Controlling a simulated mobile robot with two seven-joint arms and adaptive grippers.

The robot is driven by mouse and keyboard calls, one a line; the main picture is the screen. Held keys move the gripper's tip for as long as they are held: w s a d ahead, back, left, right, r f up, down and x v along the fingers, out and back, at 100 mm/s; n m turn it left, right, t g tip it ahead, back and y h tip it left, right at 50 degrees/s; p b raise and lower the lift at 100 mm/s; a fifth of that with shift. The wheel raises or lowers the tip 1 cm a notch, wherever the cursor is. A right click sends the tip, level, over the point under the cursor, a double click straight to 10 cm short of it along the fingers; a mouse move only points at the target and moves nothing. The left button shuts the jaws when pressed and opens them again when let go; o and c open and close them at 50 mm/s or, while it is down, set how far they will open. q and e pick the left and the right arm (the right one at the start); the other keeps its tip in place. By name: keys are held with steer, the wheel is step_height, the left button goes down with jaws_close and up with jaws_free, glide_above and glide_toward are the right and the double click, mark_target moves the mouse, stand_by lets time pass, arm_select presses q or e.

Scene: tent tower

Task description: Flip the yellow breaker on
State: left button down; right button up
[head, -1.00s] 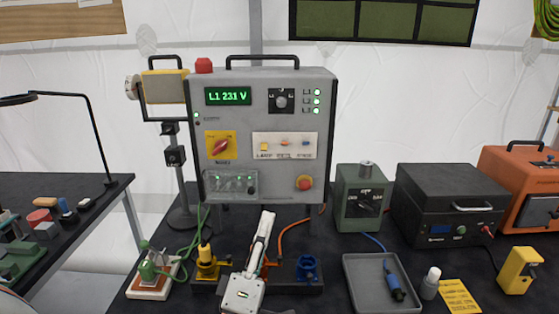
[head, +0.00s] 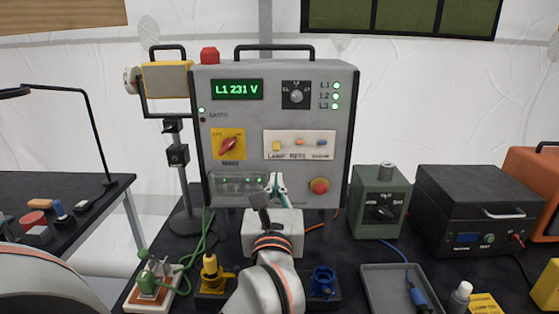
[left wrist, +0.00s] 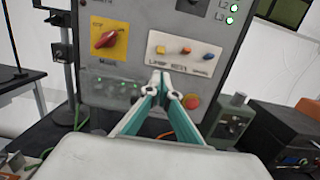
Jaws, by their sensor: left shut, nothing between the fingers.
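The grey control panel (head: 230,120) stands upright on the dark bench. The yellow breaker (head: 277,145) is the leftmost of three small levers on its white plate (head: 309,151), above the LAMP label. It also shows in the left wrist view (left wrist: 159,49). I cannot clearly tell whether its lever is up or down. My left gripper (head: 277,181) is shut and empty in front of the panel, below the yellow breaker and apart from it. Its teal fingers meet at the tips in the left wrist view (left wrist: 161,84). My right gripper is not in view.
An orange lever (head: 299,142) and a blue lever (head: 321,142) sit right of the yellow one. A red rotary switch (head: 228,145) is left, and a red stop button (head: 319,186) is lower right. A green meter box (head: 379,203) stands to the right.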

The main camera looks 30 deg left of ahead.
mark_target(276, 146)
arm_select(q)
steer(key=p+x, duration=0.1)
steer(key=x, duration=0.8)
steer(key=shift+a, duration=0.1)
steer(key=shift+w+a, duration=0.25)
steer(key=shift+w, duration=0.15)
